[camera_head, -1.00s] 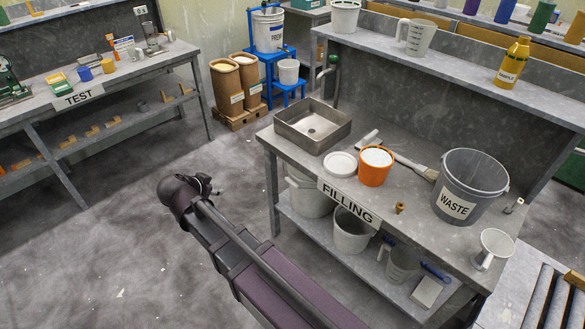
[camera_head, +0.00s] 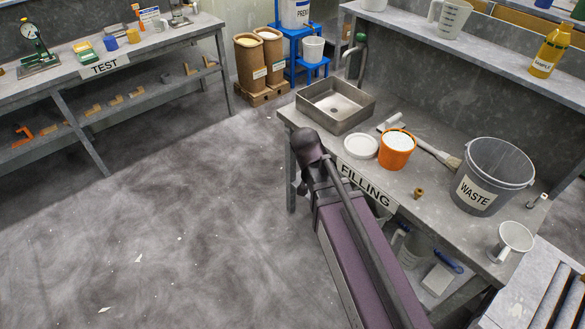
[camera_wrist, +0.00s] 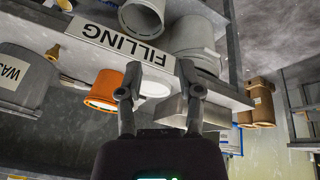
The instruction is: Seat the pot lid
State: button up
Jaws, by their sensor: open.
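The white round lid (camera_head: 361,146) lies flat on the filling bench (camera_head: 310,118), just left of the orange pot (camera_head: 396,153). The pot stands upright, its top uncovered, with white contents showing. In the wrist view, which is upside down, the pot (camera_wrist: 104,86) is beside one finger, and the lid (camera_wrist: 155,88) shows partly between the fingers, beyond them. My gripper (camera_wrist: 160,95) is open and empty, at the front of the bench and apart from the lid. In the head view, my arm hides most of the gripper.
A metal sink (camera_head: 336,104) is behind the lid. The floor at left is clear.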

jog(key=s+d+n+g+y, duration=0.1)
jog(key=s+d, duration=0.2)
jog(key=d, duration=0.4)
jog(key=s+d+f+n+g+y, duration=0.1)
jog(key=s+d+n+g+y, duration=0.1)
jog(key=d, duration=0.5)
jog(key=shift+s+d, duration=0.3)
jog(key=shift+s, duration=0.55)
